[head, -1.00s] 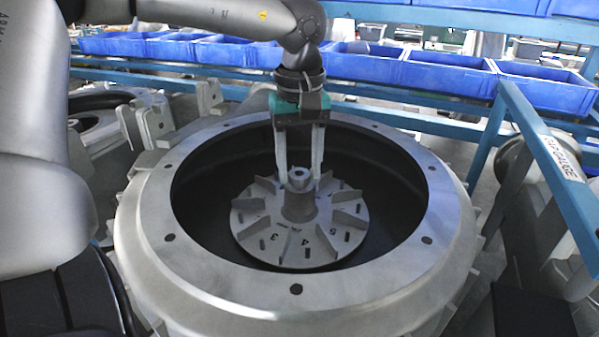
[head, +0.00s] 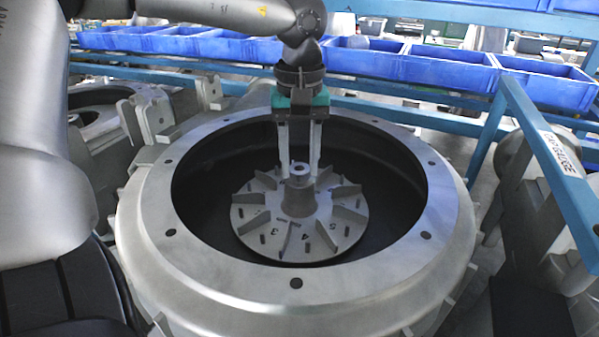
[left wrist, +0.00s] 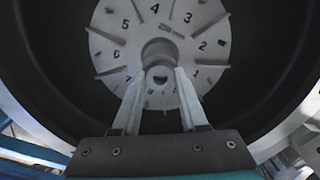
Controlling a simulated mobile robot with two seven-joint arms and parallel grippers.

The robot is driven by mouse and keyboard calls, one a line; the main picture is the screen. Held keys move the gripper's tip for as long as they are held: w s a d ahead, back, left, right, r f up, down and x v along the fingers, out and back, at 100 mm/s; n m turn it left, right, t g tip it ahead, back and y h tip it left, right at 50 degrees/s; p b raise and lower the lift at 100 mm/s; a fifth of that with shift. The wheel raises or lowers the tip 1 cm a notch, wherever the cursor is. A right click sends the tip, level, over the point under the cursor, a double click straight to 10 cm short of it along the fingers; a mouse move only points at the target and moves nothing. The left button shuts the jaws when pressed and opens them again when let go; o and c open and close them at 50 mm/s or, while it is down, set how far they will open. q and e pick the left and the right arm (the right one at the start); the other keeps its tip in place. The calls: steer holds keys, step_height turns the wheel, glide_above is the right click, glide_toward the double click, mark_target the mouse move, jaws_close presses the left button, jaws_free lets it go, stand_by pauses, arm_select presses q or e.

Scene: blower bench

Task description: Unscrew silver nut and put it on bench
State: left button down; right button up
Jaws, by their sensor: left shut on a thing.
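The silver nut (head: 299,170) sits on top of the hub at the centre of the grey bladed wheel (head: 257,220). My left gripper (head: 300,179) points down from above, with its two pale fingers on either side of the nut, shut on it. In the left wrist view the nut (left wrist: 159,78) shows between the fingertips, in front of the numbered face of the wheel (left wrist: 118,47). Whether the thread is still engaged cannot be seen. My right gripper is out of view.
A wide silver ring housing (head: 210,271) with bolt holes surrounds the dark well and wheel. Blue bins (head: 447,74) stand on a rack behind. A blue frame (head: 560,180) with a label is at the right. Other metal castings (head: 150,118) lie at the left.

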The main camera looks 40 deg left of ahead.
arm_select(q)
steer(key=n+b, duration=0.1)
steer(key=n, duration=0.2)
steer(key=shift+b, duration=0.4)
steer(key=shift+r+p, duration=0.7)
steer(key=shift+r, duration=0.1)
steer(key=shift+r+p, duration=1.05)
steer(key=shift+r, duration=0.25)
